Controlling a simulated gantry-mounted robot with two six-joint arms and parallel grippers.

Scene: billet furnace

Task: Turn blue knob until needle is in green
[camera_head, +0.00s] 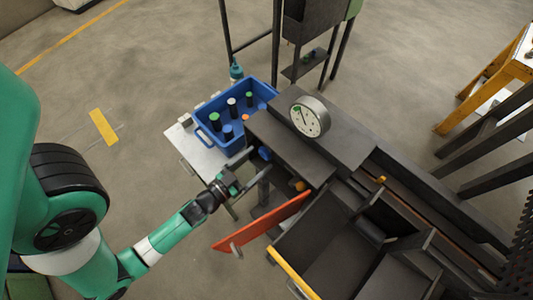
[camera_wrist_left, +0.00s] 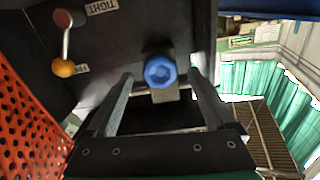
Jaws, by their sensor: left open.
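The blue knob (camera_head: 265,153) sits on the side of the dark machine bench. In the left wrist view the knob (camera_wrist_left: 160,71) is centred between and just beyond my fingertips, with gaps on both sides. My left gripper (camera_head: 257,171) is open and empty, its fingers pointing at the knob. It also shows in the left wrist view (camera_wrist_left: 162,82). The round white gauge (camera_head: 310,117) stands on the bench top, with a green patch at its upper left. The needle is too small to read surely. My right gripper is not in view.
A blue crate (camera_head: 208,141) with several cylinders stands on a pale table behind the gripper. An orange-red perforated panel (camera_head: 262,224) juts out in front of it; it also fills the left of the wrist view. An orange-knobbed lever (camera_wrist_left: 64,67) is beside labels, one reading TIGHT.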

